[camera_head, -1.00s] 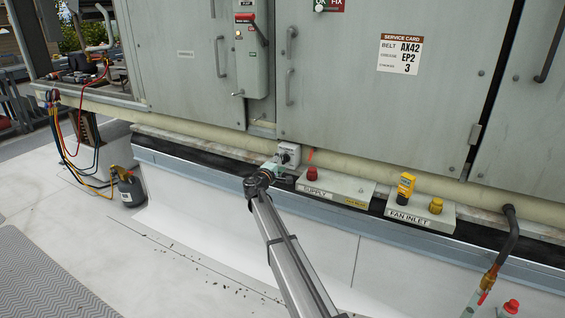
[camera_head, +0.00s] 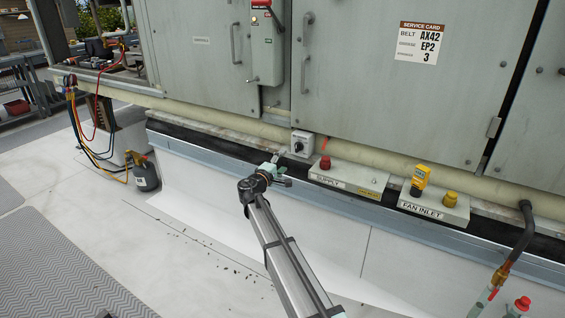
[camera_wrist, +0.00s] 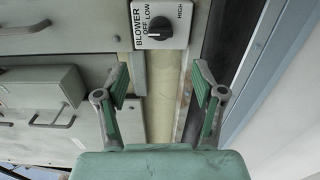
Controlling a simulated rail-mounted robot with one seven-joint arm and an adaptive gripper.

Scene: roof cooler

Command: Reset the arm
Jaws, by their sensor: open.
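My gripper (camera_head: 275,170) is at the end of my arm, in front of the curb below the grey cooler cabinet. In the wrist view my gripper (camera_wrist: 163,88) shows two green fingers spread apart with nothing between them. The blower switch (camera_head: 302,143), a grey box with a black knob, is just beyond and to the right of my gripper in the head view. In the wrist view the blower switch (camera_wrist: 161,25) is ahead of the fingers and apart from them, its knob among the labels OFF, LOW and HIGH.
A SUPPLY box (camera_head: 348,179) with a red knob and a FAN INLET box (camera_head: 433,207) stand to the right on the ledge. A pipe (camera_head: 512,245) drops at far right. Hoses and a dark canister (camera_head: 145,175) are at left. The white roof in front is mostly clear.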

